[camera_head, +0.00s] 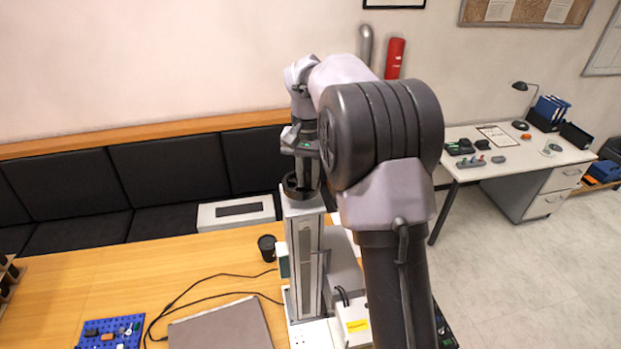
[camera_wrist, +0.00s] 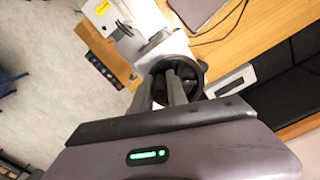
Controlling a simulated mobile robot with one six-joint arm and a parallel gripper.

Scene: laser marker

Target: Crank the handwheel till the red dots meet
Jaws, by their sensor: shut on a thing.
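The black handwheel (camera_head: 293,190) sits on top of the upright grey column (camera_head: 304,260) of the laser marker. In the wrist view the handwheel (camera_wrist: 200,72) shows as a dark ring beyond my fingers. My gripper (camera_head: 306,176) points down from above, and its fingers (camera_wrist: 167,88) are shut on the handwheel. The fingers hide the exact part held, so I cannot tell whether it is a crank knob. The red dots do not show in either view. The marker's grey body (camera_head: 343,262) stands beside the column, partly behind my arm.
A wooden table (camera_head: 120,281) carries the machine, a black cup (camera_head: 267,247), a grey flat case (camera_head: 222,327), black cables and a blue pegboard (camera_head: 110,331). A black padded bench (camera_head: 160,178) lines the wall. A white desk (camera_head: 515,156) stands at right; the floor before it is clear.

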